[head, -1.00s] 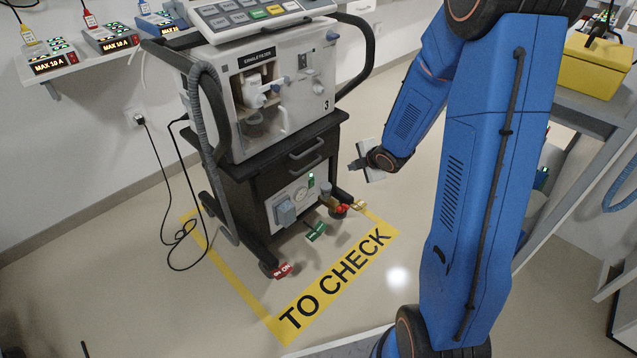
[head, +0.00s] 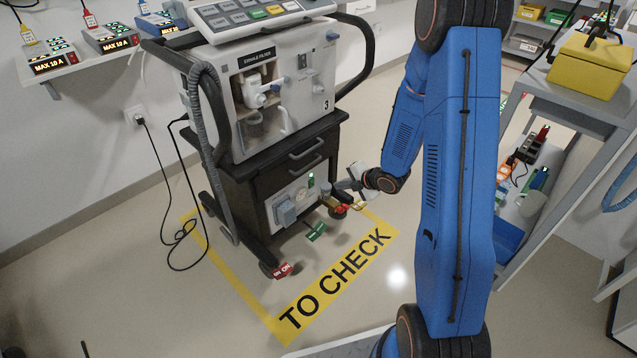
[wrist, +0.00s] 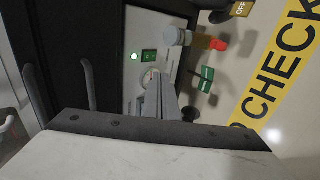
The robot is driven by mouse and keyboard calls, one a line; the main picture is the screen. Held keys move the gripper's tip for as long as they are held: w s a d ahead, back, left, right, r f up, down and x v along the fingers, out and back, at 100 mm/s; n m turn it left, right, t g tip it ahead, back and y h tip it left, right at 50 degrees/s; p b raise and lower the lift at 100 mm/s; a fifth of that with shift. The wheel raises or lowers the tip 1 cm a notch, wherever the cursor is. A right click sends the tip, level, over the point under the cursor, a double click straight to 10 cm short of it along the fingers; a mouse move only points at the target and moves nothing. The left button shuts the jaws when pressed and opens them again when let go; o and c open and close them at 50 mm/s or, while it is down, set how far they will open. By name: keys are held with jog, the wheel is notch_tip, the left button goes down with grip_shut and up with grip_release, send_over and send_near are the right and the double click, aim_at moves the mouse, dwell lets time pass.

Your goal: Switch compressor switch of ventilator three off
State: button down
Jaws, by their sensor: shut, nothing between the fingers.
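Ventilator three (head: 290,85), marked "3", stands on a black wheeled cart. The light compressor panel (head: 291,205) is low on the cart's front. A green switch (head: 311,181) is at the panel's upper right. In the wrist view the green switch (wrist: 149,56) sits beside a lit green lamp (wrist: 134,57) and above a round gauge (wrist: 150,76). My gripper (head: 347,183) is shut and empty, just right of the panel in the head view. In the wrist view its fingers (wrist: 158,92) point at the panel and partly cover the gauge. I cannot tell whether they touch anything.
A grey knob fitting (wrist: 178,36) sticks out near the switch. A green tag (head: 316,231), a red tag (head: 282,270) and a yellow tag (head: 358,205) are around the cart's base. "TO CHECK" tape (head: 333,278) marks the floor. A loose cable (head: 170,225) lies left.

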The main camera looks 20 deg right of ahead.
send_near(312, 181)
jog(key=shift+s+d+f+x, duration=0.1)
jog(key=shift+x, duration=0.95)
jog(key=shift+s+d+f+x, duration=0.1)
jog(key=shift+f+x, duration=0.05)
jog(key=shift+x, duration=0.9)
jog(key=shift+d+f+x, duration=0.1)
jog(key=shift+x, duration=0.95)
jog(key=shift+w+a+r, duration=0.15)
jog(key=shift+w+a, duration=0.15)
jog(key=shift+w, duration=0.1)
jog(key=shift+r, duration=0.15)
jog(key=shift+r, duration=0.65)
